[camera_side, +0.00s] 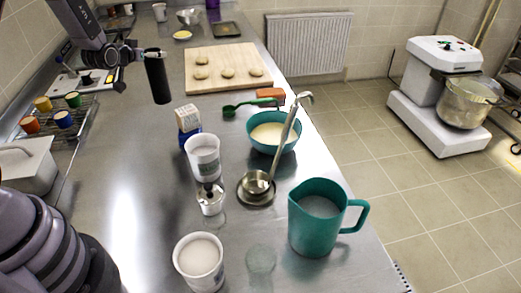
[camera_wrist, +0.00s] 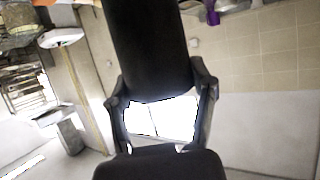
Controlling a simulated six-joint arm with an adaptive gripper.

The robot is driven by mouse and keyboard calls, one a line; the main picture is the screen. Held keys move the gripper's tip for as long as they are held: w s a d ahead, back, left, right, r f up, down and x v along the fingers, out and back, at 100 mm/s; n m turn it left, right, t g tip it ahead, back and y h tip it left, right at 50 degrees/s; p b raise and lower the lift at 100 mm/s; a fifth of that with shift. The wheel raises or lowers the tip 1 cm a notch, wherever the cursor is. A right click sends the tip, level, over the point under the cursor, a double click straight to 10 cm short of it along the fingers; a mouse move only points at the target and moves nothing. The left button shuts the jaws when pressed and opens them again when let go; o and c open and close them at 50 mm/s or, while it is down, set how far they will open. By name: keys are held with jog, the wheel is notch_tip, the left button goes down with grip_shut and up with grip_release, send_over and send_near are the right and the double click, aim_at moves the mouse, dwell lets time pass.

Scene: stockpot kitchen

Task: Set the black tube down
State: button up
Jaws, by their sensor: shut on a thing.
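The black tube (camera_side: 157,79) hangs upright in the air above the steel counter in the side view. My gripper (camera_side: 141,54) is shut on it near its upper end. The tube's lower end looks clear of the counter. In the wrist view the black tube (camera_wrist: 147,45) fills the upper middle, with the fingers of my gripper (camera_wrist: 155,88) on either side of it. The steel counter (camera_side: 130,150) has bare space below and in front of the tube.
A wooden board (camera_side: 228,58) with dough pieces lies right of the tube. A rack with coloured cups (camera_side: 62,118) stands to the left. A carton (camera_side: 188,122), white tub (camera_side: 203,158), teal bowl (camera_side: 262,128), ladle (camera_side: 258,180) and teal jug (camera_side: 315,222) stand nearer the camera.

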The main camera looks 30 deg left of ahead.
jog(key=w+a+f, duration=0.3)
jog(key=w+f, duration=0.7)
jog(key=f, duration=0.1)
jog(key=shift+a+f, duration=0.25)
jog(key=shift+a, duration=0.05)
jog(key=shift+f, duration=0.1)
jog(key=o, duration=1.2)
